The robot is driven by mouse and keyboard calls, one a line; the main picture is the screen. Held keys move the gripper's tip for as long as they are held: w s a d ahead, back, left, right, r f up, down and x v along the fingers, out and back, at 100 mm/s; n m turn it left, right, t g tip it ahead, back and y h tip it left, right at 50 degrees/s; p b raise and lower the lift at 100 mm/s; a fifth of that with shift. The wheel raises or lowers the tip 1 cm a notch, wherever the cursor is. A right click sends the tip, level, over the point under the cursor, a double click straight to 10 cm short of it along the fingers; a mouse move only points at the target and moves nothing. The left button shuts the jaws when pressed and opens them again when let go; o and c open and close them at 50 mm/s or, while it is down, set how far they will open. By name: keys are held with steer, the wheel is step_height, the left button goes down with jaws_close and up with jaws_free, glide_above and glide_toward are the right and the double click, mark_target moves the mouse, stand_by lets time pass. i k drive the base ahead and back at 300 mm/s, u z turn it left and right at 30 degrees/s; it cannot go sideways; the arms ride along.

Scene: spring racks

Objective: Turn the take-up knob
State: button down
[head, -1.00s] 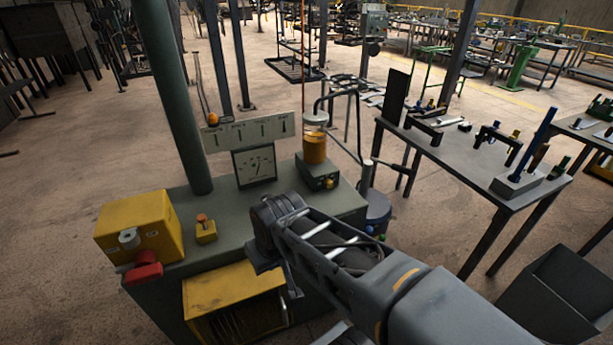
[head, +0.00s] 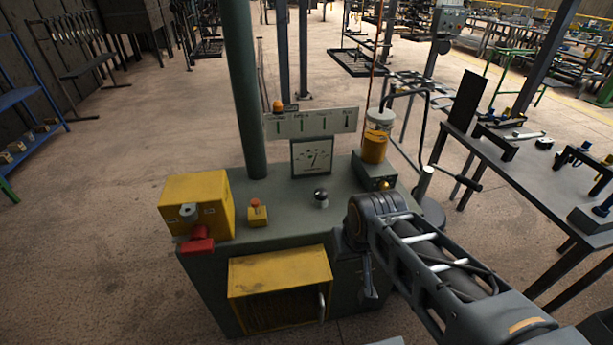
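A green-grey machine cabinet (head: 285,223) stands in the middle of the head view. A small black knob on a pale stem (head: 321,196) stands upright on its top, below the dial gauge (head: 312,157). I cannot tell whether this is the take-up knob. A red knob or handle (head: 196,246) sits low on the front of the yellow box (head: 197,206) at the left. My arm reaches in from the lower right to the cabinet's right side. No gripper fingertips show, and nothing visibly touches either knob.
A yellow-red push button (head: 257,213) and a lamp unit with an amber jar (head: 374,147) stand on the cabinet top. A green post (head: 245,90) rises behind the yellow box. A workbench (head: 540,180) stands at the right. The floor at the left is open.

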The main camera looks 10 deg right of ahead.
mark_target(321, 194)
steer(key=k, duration=0.55)
steer(key=u, duration=0.45)
steer(key=i, duration=1.1)
steer(key=z, duration=0.45)
